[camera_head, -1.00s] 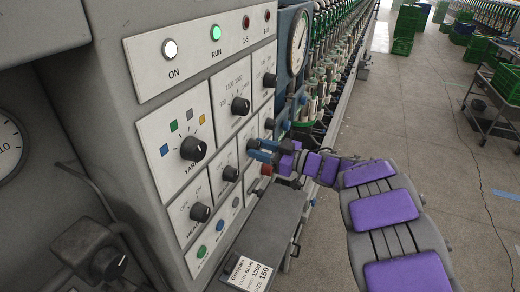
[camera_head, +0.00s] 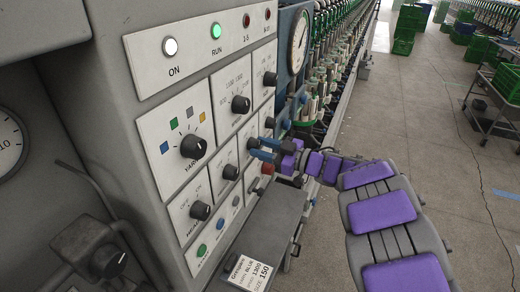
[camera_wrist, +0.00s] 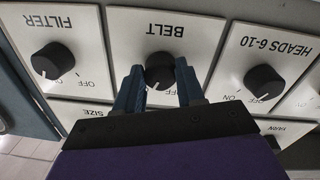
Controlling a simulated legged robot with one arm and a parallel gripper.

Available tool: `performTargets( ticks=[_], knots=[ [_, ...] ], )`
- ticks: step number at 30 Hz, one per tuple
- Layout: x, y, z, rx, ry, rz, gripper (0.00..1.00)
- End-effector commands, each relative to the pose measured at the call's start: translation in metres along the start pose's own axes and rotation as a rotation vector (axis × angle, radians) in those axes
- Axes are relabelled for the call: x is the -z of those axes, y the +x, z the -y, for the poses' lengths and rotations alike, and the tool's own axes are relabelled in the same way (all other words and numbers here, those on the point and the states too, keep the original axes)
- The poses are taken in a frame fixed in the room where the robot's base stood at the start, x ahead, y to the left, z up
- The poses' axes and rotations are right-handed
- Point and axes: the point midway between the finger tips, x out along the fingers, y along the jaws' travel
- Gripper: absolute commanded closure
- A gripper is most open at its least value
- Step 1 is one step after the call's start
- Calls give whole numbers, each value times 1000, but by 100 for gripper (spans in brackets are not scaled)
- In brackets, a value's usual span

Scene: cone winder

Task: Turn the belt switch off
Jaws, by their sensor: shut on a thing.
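The belt switch (camera_wrist: 159,71) is a black round knob on a white plate lettered BELT, upside down in the wrist view. My gripper (camera_wrist: 160,88) has its two blue fingers on either side of this knob, shut on it. The knob's pointer and its ON/OFF marks are largely hidden by the fingers. In the head view my gripper (camera_head: 262,149) reaches the lower right part of the panel, and its fingers cover most of the knob there.
The FILTER knob (camera_wrist: 53,60) and the HEADS 6-10 knob (camera_wrist: 263,82) flank the belt plate in the wrist view. In the head view, a grey box (camera_head: 262,240) juts out below the panel. A pressure gauge (camera_head: 298,40) stands above right.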

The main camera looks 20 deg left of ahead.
Motion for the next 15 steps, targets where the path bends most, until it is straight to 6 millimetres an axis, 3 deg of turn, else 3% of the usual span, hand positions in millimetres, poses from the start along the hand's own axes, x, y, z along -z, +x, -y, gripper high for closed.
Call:
performTargets(
  ticks=[15],
  knots=[
    [-1,-2,-2,-11,-469,-22,92]
  ],
)
